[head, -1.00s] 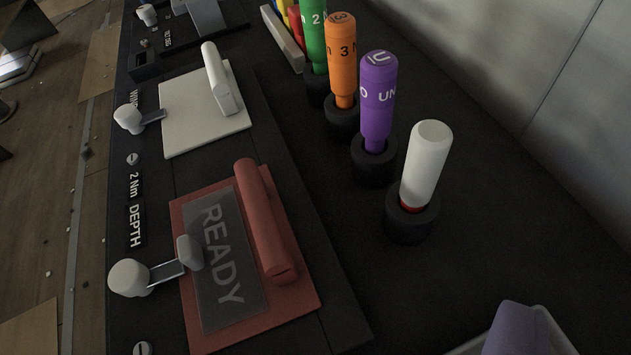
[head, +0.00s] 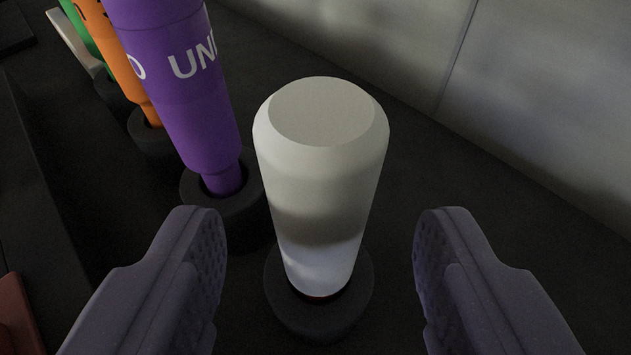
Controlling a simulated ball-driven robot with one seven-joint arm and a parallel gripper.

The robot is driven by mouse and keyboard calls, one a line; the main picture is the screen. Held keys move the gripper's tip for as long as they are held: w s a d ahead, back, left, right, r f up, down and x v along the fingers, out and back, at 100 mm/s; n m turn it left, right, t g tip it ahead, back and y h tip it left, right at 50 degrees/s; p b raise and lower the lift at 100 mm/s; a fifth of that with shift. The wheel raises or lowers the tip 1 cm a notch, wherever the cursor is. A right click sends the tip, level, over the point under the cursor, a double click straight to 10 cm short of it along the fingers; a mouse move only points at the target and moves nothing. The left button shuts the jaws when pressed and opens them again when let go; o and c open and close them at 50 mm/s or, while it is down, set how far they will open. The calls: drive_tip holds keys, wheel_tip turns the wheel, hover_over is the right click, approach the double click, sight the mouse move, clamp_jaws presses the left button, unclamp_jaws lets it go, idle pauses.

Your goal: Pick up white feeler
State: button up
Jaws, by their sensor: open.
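The white feeler (head: 322,190) stands upright in a dark round holder (head: 322,318), with a thin red band showing at its lower end. It is in the middle of the head view. My gripper (head: 318,255) is open, with one dark padded finger on each side of the white feeler. A gap shows between the feeler and each finger, so neither appears to touch it. The part of the feeler inside the holder is hidden.
A purple feeler (head: 180,85) stands in its holder (head: 240,215) close on the left. An orange one (head: 122,70) and a green one (head: 82,25) are behind it. A grey panelled wall (head: 400,50) rises at the back right. The dark surface on the right is clear.

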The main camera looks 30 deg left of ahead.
drive_tip(key=b+x, duration=0.1)
drive_tip(key=x, duration=0.4)
drive_tip(key=shift+w+a, duration=0.1)
drive_tip(key=shift+w, duration=0.25)
drive_tip(key=c, duration=1.1)
drive_tip(key=shift+r, duration=0.1)
wheel_tip(320, 180, up, 10)
drive_tip(key=p, duration=0.2)
drive_tip(key=shift+p, duration=0.35)
